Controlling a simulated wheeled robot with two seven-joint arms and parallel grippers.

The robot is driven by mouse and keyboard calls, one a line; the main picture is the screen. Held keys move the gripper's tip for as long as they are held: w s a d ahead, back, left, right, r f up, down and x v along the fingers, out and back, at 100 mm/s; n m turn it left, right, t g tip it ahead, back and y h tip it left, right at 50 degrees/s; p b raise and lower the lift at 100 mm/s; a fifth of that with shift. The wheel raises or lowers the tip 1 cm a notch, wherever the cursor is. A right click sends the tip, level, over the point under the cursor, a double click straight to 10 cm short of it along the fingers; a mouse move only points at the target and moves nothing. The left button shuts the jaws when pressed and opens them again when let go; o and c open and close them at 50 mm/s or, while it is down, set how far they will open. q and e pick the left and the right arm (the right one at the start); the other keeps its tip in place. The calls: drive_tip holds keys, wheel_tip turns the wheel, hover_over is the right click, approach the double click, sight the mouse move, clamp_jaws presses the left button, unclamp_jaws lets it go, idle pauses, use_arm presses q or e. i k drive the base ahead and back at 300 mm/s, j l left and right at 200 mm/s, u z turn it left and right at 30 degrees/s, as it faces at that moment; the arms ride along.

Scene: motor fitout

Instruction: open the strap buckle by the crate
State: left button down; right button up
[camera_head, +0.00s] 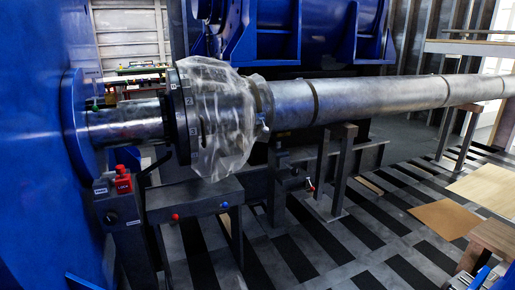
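I cannot make out a clear strap buckle or a clear crate. A wrinkled clear plastic cover (222,120) wraps the shaft beside a dark numbered flange (182,115). A band-like collar (262,101) sits at the cover's right end, with a small fitting (262,131) under it that is too small to identify. A brown wooden-topped item (494,238) stands at the lower right, cut off by the frame edge; I cannot tell if it is a crate. Neither of my grippers can be made out.
A long grey shaft (390,95) crosses to the right above metal stands (342,165). A blue machine wall (35,150) fills the left. Flat brown boards (447,218) lie on the striped floor, which has open room at centre right.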

sight(266, 130)
drive_tip(key=i, duration=2.35)
drive_tip(key=i+z, duration=0.2)
drive_tip(key=z, duration=0.15)
